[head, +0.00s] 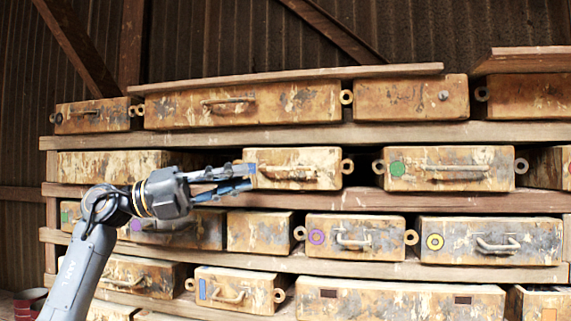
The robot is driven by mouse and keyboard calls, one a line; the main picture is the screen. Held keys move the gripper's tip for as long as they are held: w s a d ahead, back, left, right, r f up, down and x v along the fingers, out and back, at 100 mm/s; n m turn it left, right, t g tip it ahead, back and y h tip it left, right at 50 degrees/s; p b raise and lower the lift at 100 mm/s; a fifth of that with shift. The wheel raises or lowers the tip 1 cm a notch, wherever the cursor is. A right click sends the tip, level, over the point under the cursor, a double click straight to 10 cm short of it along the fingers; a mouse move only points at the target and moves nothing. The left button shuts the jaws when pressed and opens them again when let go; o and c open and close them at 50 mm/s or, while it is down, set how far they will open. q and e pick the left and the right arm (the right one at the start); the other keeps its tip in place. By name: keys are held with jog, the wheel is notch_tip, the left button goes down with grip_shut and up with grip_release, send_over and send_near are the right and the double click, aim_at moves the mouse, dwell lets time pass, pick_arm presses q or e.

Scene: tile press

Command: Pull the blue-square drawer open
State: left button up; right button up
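A weathered drawer (320,157) in the second row from the top has a blue mark (252,169) at its left end, partly covered by my gripper, so its full shape is hard to tell. It has a bar handle (290,174) and sits in its shelf. My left gripper (246,177) is in front of this drawer's left end, fingers pointing right and apart, with nothing seen between them. Whether it touches the drawer cannot be told. Another drawer (262,279) in the bottom row carries a tall blue rectangle (202,289). My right gripper is not in view.
A green-circle drawer (480,157) is to the right in the same row. A purple-ring drawer (375,227) and a yellow-ring drawer (540,236) are in the row below. Metal rings stick out beside several drawers. A red container (25,304) stands at lower left.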

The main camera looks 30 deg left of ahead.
aim_at(286, 169)
pick_arm(q)
jog(key=p+x, duration=0.2)
jog(key=x, duration=0.6)
jog(key=shift+w+p, duration=0.2)
jog(key=shift+p, duration=0.15)
jog(key=shift+w+d+r, duration=0.1)
jog(key=shift+w+d, duration=0.1)
jog(key=shift+d, duration=0.35)
grip_shut()
